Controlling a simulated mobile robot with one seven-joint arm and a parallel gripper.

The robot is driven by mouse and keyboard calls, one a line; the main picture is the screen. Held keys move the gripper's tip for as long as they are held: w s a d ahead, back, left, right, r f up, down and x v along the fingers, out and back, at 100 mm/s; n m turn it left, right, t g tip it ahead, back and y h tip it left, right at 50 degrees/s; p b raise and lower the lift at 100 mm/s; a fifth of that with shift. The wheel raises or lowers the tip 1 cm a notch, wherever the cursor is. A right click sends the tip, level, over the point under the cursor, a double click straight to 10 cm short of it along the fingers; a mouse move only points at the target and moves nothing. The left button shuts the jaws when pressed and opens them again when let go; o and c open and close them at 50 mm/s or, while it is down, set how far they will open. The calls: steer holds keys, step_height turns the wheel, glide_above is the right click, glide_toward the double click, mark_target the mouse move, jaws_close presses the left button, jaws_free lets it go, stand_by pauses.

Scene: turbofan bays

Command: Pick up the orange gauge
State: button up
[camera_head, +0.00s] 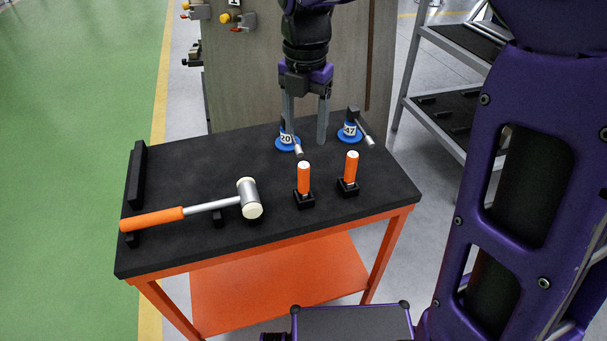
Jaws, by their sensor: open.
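Two orange cylindrical gauges with pale tops stand upright in small black holders on the black cart top. One orange gauge (304,177) is left of the other orange gauge (351,167). My gripper (305,138) points down above the cart top, behind the left orange gauge in the picture. Its two fingers are apart, with nothing held between them. The left finger overlaps a blue-based item marked 20 (286,140); I cannot tell whether they touch.
A blue-based item marked 47 (349,132) stands right of my gripper. A mallet (160,218) with an orange handle lies at the left of the cart top (185,165). A grey panel (240,90) rises behind the cart, and a shelf rack (450,45) stands right.

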mark_target(304, 178)
step_height(304, 178, down, 14)
steer(key=b, duration=0.2)
steer(key=shift+a+b, duration=0.15)
steer(key=shift+b, duration=0.25)
steer(key=shift+r, duration=0.1)
jaws_close()
